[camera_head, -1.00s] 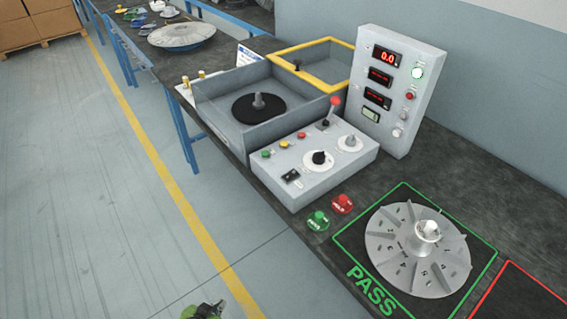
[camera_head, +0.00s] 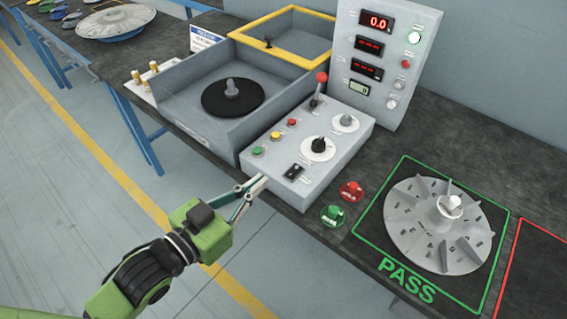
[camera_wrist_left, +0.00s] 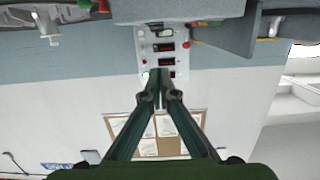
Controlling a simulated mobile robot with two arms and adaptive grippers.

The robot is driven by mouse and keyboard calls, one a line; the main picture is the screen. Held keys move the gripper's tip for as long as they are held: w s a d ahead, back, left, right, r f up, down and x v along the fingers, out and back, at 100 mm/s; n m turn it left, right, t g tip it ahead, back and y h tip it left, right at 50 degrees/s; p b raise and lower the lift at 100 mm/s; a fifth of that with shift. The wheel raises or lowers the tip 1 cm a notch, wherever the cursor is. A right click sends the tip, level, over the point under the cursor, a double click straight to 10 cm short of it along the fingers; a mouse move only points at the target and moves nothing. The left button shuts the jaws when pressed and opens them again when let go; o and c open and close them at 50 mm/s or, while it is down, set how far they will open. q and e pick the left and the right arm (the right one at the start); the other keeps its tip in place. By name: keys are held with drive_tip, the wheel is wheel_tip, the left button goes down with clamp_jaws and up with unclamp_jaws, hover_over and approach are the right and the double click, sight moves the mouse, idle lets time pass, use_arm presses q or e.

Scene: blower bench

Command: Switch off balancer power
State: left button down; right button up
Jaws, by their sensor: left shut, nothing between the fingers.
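The grey control box (camera_head: 318,150) stands on the bench with a black power rocker switch (camera_head: 294,171) at its front left corner. The box also carries green, yellow and red buttons, a black knob, a white dial and a red-topped lever. My left gripper (camera_head: 264,180) is shut and empty, its tips just left of the box's front corner near the switch. Its closed fingers also show in the left wrist view (camera_wrist_left: 161,76). The upright display panel (camera_head: 385,62) shows a red 0.0 and a lit green-white lamp (camera_head: 414,38). My right gripper is out of view.
A grey balancer tub (camera_head: 200,100) with a black disc and yellow-framed lid lies behind the box. A bladed rotor (camera_head: 412,236) sits in the green PASS square. Green (camera_head: 333,215) and red (camera_head: 351,191) stamps stand between box and rotor.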

use_arm(q)
drive_tip(key=shift+s+d+r, duration=0.15)
drive_tip(key=shift+d+r, duration=0.05)
drive_tip(key=shift+r, duration=0.1)
drive_tip(key=p, duration=0.2)
hover_over(289, 175)
drive_tip(key=shift+f, duration=0.7)
wheel_tip(289, 175, down, 3)
drive_tip(key=shift+r, duration=0.1)
drive_tip(key=shift+f, duration=0.55)
